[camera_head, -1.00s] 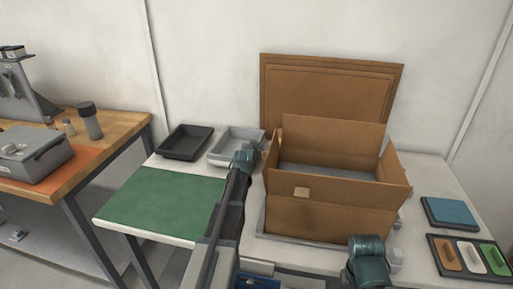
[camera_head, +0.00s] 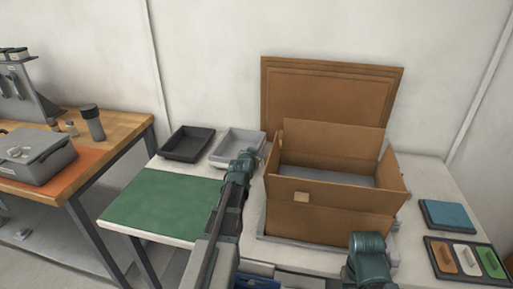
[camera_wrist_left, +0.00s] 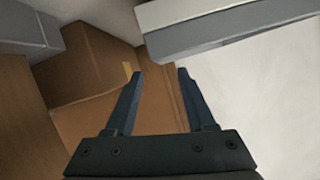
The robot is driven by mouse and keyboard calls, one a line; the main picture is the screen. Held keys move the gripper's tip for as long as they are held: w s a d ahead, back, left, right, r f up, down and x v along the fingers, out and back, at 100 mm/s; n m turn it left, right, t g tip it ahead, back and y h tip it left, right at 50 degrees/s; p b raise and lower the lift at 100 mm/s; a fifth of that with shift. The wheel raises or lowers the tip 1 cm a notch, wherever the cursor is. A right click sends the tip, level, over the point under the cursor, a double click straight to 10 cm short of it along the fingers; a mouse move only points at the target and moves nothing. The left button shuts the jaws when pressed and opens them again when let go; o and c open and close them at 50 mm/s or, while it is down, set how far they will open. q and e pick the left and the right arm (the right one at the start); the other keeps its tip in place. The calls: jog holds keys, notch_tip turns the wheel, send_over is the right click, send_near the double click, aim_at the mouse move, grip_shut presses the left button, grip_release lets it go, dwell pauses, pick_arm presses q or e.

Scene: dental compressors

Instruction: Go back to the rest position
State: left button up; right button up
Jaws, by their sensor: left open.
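My left gripper shows in the left wrist view (camera_wrist_left: 160,75) with its two fingers apart and nothing between them. In the head view my left arm (camera_head: 228,205) reaches up from the bottom beside the cardboard box, and its end is near the grey tray (camera_head: 238,145); the fingers are not clear there. Part of my right arm (camera_head: 368,258) shows at the bottom right in front of the box. Its gripper is not in view.
An open cardboard box (camera_head: 330,215) stands mid-table. Flat cardboard (camera_head: 330,90) leans on the wall behind. A black tray (camera_head: 187,143) and green mat (camera_head: 160,203) lie left, a blue item (camera_head: 447,214) and a tray of coloured parts (camera_head: 430,243) right. A wooden bench (camera_head: 115,130) stands far left.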

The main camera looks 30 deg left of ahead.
pick_arm(q)
jog(key=p+v, duration=0.1)
jog(key=v, duration=0.5)
jog(key=shift+s+p, duration=0.25)
jog(key=shift+p, duration=0.15)
jog(key=shift+r, duration=0.15)
